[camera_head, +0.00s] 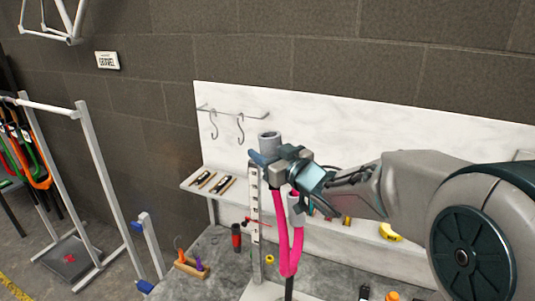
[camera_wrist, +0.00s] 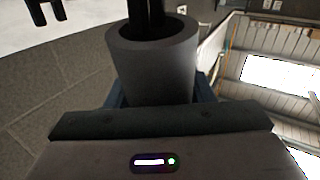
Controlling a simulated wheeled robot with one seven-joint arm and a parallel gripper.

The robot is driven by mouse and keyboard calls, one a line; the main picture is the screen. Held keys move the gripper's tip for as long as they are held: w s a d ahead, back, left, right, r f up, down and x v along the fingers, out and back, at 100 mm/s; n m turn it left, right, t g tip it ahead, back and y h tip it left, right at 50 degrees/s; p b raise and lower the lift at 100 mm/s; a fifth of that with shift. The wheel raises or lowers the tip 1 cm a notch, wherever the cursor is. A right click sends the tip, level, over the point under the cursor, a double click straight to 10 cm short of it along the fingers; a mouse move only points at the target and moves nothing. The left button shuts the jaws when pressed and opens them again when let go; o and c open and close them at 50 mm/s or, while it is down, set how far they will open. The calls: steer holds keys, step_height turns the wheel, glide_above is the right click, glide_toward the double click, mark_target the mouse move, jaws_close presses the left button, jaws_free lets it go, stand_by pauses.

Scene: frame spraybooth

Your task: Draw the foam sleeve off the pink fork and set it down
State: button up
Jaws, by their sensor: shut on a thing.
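The pink fork (camera_head: 297,245) stands with its two legs up over the workbench. My gripper (camera_head: 268,167) is at the top of its left leg, shut on a grey foam sleeve (camera_head: 269,139). The sleeve's open upper end stands above the jaws, and it is upright. In the wrist view the sleeve (camera_wrist: 155,70) fills the space between the jaws, and dark shapes show at its mouth. Whether the leg's tip is still inside the sleeve is hidden by my gripper. A second grey sleeve (camera_head: 296,206) is around the top of the right leg.
A marked upright gauge (camera_head: 254,205) stands just left of the fork. A rail with hooks (camera_head: 240,128) is on the white back panel above a shelf (camera_head: 195,186). Hand tools in a wooden block (camera_head: 191,266) and a red-topped tool (camera_head: 236,237) stand on the bench (camera_head: 215,255).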

mark_target(266, 133)
steer(key=shift+r, duration=0.45)
steer(key=shift+r, duration=2)
steer(key=shift+a, duration=0.1)
steer(key=s+a+b, duration=0.1)
steer(key=s+a, duration=0.1)
steer(key=s, duration=0.5)
steer(key=shift+s+a, duration=0.3)
steer(key=shift+a, duration=0.05)
